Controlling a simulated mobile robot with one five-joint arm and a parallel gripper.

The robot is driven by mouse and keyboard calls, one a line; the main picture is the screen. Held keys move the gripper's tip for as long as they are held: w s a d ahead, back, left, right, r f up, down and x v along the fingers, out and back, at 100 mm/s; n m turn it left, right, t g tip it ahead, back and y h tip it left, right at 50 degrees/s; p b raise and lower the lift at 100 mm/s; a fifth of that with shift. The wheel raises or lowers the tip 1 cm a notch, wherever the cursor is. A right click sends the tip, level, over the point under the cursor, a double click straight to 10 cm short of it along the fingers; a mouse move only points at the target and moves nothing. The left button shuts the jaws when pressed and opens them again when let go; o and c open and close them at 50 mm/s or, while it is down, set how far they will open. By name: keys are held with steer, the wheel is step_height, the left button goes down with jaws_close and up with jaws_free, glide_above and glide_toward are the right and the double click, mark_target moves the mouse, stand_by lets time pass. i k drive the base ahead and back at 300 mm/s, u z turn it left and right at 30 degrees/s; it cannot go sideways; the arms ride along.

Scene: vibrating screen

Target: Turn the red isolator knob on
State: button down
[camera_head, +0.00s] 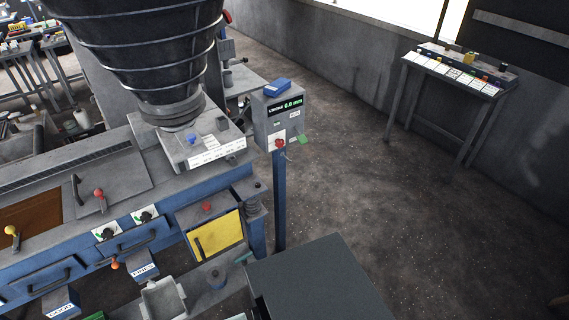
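A control box (263,115) stands on a blue post right of the machine. Its dark display (287,105) shows green figures that look like 0.0 mm. A red knob (280,144) sits low on the box's front face, by a small white label. Which way the knob is turned is too small to tell. A green part (303,138) sticks out at the box's right edge, and a blue piece (277,86) lies on top. Another red knob (207,207) sits on the machine above a yellow panel (214,236). My gripper is not in view.
A large dark funnel (140,45) stands over the blue and grey machine at left. A dark grey flat-topped block (325,280) fills the bottom centre. Open floor (400,200) lies right of the post. A table (455,75) with cards stands by the far wall.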

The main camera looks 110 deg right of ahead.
mark_target(280, 143)
steer(key=z, duration=4.15)
steer(key=k, duration=0.5)
steer(key=u, duration=1.1)
steer(key=i, duration=1.15)
steer(key=z, duration=0.05)
